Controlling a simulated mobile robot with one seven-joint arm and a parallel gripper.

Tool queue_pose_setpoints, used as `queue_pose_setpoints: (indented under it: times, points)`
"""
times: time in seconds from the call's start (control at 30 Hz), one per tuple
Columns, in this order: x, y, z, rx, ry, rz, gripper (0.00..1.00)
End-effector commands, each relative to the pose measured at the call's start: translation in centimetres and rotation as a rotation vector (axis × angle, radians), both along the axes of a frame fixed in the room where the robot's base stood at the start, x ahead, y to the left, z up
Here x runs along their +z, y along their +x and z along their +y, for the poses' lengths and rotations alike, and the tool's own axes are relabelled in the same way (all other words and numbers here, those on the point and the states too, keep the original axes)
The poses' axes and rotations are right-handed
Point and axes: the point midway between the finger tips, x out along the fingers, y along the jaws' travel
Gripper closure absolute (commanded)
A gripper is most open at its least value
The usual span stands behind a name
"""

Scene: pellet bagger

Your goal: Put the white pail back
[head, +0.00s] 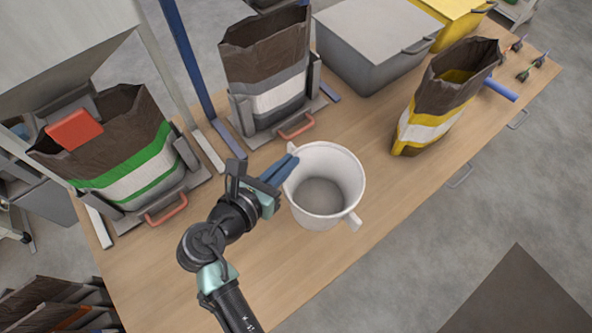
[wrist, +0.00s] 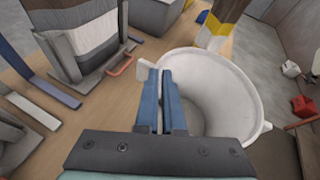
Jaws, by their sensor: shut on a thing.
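The white pail (head: 338,208) is upright at the middle of the wooden bench in the head view, with a tab handle on each side. Its inside looks grey toward the bottom, and I cannot tell whether anything lies in it. My gripper (head: 290,165) is shut on the pail's left side, at the tab near the rim. In the wrist view the blue fingers (wrist: 160,85) close at the left rim of the pail (wrist: 245,90). I cannot tell whether the pail touches the bench.
A brown bag with a green stripe (head: 140,175) and a grey-striped bag (head: 275,95) stand in holders on the left and behind. A yellow-striped bag (head: 425,125) stands at right. A lidded grey bin (head: 365,75) is at the back. The bench front (head: 330,255) is clear.

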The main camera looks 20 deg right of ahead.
Motion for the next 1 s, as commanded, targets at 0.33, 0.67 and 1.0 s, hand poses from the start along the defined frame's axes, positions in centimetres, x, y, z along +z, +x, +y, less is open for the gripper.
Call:
queue_pose_setpoints:
  times: [0.33,0.67,1.0]
  points:
    - [-4.4,0.0,0.0,0.001,-0.002,0.001,1.00]
    - [-5.4,0.0,0.0,0.002,0.000,-0.002,1.00]
    - [-5.6,0.0,0.0,0.002,0.000,-0.001,0.65]
